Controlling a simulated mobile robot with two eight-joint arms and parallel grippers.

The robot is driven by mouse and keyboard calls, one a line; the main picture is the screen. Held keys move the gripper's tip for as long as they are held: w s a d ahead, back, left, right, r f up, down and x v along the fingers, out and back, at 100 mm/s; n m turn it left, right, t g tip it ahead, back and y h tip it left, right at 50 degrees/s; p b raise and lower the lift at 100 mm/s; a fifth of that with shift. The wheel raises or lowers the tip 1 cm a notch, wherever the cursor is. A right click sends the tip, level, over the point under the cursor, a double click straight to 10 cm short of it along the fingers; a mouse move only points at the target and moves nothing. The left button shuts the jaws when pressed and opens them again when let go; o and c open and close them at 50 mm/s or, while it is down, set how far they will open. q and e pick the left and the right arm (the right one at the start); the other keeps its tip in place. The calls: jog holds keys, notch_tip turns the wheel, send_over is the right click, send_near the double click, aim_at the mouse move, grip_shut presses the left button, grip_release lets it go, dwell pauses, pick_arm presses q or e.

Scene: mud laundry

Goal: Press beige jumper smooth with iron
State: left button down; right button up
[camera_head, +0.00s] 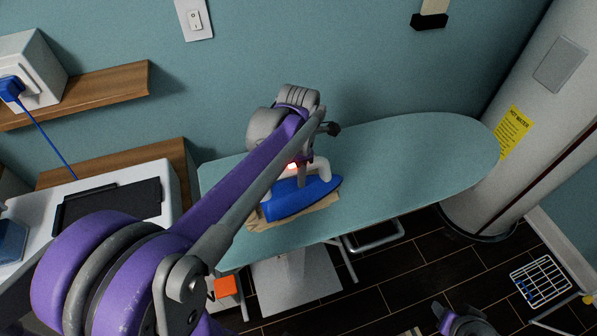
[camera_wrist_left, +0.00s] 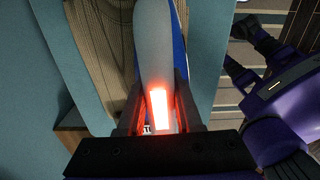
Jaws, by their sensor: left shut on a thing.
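A blue iron (camera_head: 300,197) with a pale handle lies on the beige jumper (camera_head: 262,222), which is flat on the ironing board (camera_head: 420,150). The iron's tip points right in the head view. My left gripper (camera_head: 303,170) is shut on the iron's handle from above. In the left wrist view the handle (camera_wrist_left: 155,40) sits between the two fingers (camera_wrist_left: 157,108), with a red glow there. The jumper (camera_wrist_left: 95,45) shows beside the iron; the iron and my arm hide part of it. My right gripper (camera_head: 452,318), at the bottom edge in the head view, looks open and empty.
A white cabinet top (camera_head: 170,195) with a dark mat stands left of the board. A white water heater (camera_head: 500,110) stands at the board's right end. A white wire rack (camera_head: 540,280) is on the dark floor. The board's right half is bare.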

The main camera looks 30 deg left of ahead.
pick_arm(q)
jog(key=shift+w+r+p, duration=0.15)
jog(key=shift+r+p, duration=1.15)
jog(key=shift+r, duration=1.75)
pick_arm(e)
jog(key=shift+t, duration=0.3)
jog(key=w+r, duration=0.1)
jog(key=r, duration=0.1)
jog(key=w+r, duration=0.1)
jog(key=r, duration=0.1)
jog(key=shift+w+r, duration=0.1)
jog(key=shift+w, duration=0.05)
